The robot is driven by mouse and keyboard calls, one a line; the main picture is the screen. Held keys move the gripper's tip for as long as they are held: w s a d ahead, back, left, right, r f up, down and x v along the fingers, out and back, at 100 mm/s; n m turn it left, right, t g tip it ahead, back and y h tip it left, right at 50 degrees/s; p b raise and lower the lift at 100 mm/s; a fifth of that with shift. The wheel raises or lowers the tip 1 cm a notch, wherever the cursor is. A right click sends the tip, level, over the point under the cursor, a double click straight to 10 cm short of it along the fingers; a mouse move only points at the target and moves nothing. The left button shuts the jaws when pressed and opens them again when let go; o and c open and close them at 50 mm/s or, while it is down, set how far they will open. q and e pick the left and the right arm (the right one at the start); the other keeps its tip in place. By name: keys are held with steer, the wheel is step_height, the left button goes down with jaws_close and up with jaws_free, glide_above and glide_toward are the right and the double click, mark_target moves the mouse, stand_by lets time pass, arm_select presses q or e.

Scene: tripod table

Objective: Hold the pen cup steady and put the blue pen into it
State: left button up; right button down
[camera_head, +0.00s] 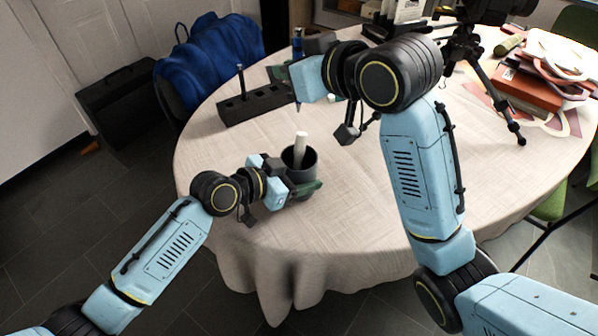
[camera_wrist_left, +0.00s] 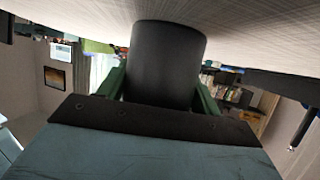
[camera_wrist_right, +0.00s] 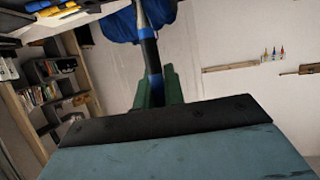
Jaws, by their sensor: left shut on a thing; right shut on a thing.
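The dark grey pen cup (camera_head: 312,160) stands upright on the table near its front left edge, with a thick white stick (camera_head: 300,147) leaning inside it. My left gripper (camera_head: 304,190) is shut around the cup; in the left wrist view its green fingers lie on both sides of the cup (camera_wrist_left: 166,62). My right gripper (camera_head: 284,75) is shut on the blue pen (camera_head: 297,42), which it holds about upright above the table, beyond the cup. In the right wrist view the pen (camera_wrist_right: 150,52) sits between the green fingers. The right gripper's body partly hides the pen in the head view.
A dark block with holes (camera_head: 258,106) stands behind the cup, to the left, with a dark pen (camera_head: 240,80) upright in it. A black tripod (camera_head: 478,70) and a stack of books (camera_head: 525,88) occupy the table's right side. The cloth in front of the cup is clear.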

arm_select(q)
steer(key=shift+c, duration=0.2)
arm_select(e)
steer(key=shift+f, duration=6)
steer(key=c, duration=1.9)
jaws_free()
steer(key=shift+f, duration=0.2)
steer(key=shift+c, duration=0.2)
steer(key=o, duration=0.5)
steer(key=shift+o, duration=0.2)
steer(key=shift+r, duration=0.1)
steer(key=v, duration=1.2)
arm_select(q)
steer(key=o, duration=1.1)
steer(key=shift+o, duration=0.2)
